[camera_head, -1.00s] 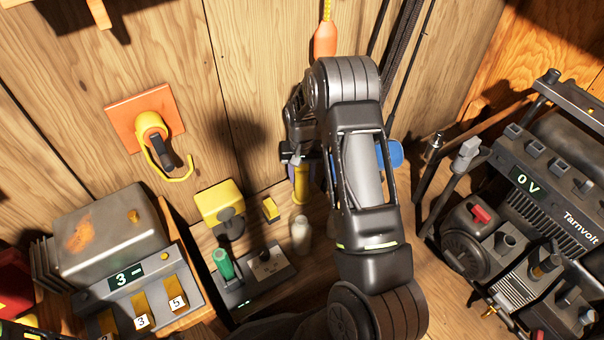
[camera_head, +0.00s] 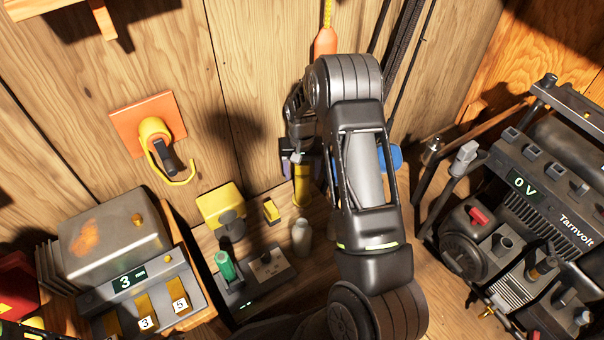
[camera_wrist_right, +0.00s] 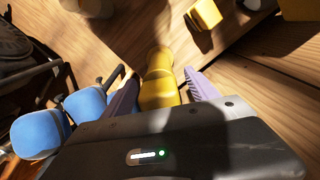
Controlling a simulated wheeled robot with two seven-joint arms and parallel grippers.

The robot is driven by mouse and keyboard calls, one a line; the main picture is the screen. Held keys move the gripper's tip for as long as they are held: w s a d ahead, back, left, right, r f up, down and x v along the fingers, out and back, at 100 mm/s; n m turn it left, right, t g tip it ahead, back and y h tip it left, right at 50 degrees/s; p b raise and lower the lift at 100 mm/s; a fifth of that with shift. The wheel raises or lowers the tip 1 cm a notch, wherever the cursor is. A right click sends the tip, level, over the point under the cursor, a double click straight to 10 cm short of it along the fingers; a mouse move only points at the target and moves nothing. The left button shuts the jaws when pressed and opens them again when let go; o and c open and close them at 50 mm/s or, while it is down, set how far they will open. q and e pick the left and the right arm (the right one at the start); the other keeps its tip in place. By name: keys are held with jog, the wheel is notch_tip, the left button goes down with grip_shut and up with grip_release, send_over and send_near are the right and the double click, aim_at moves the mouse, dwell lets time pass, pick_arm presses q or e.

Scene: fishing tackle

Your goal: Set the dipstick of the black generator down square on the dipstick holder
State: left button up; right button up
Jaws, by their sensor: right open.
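The black generator (camera_head: 520,215), marked Tarnvolt and reading 0 V, stands at the right in the head view. An orange-brown capped part (camera_head: 546,266) sticks up from its front; I cannot tell whether it is the dipstick. My right gripper (camera_head: 300,166) is over the wooden bench, far left of the generator. In the right wrist view, its purple fingers (camera_wrist_right: 161,78) are open, one on each side of a yellow upright object (camera_wrist_right: 158,90). This object also shows below the gripper in the head view (camera_head: 302,188). Contact is unclear. I cannot identify the dipstick holder. My left gripper is out of view.
A small white bottle (camera_head: 301,237), a yellow block (camera_head: 271,210) and a grey unit with a green knob (camera_head: 265,273) stand near the gripper. A grey machine (camera_head: 115,240) is at left. Blue rounded objects (camera_wrist_right: 40,136) lie beside the gripper in the wrist view.

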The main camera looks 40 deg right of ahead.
aim_at(302, 163)
notch_tip(302, 163, up, 4)
jog(key=shift+r+p, duration=0.25)
jog(key=shift+p, duration=0.95)
jog(key=shift+r, duration=0.4)
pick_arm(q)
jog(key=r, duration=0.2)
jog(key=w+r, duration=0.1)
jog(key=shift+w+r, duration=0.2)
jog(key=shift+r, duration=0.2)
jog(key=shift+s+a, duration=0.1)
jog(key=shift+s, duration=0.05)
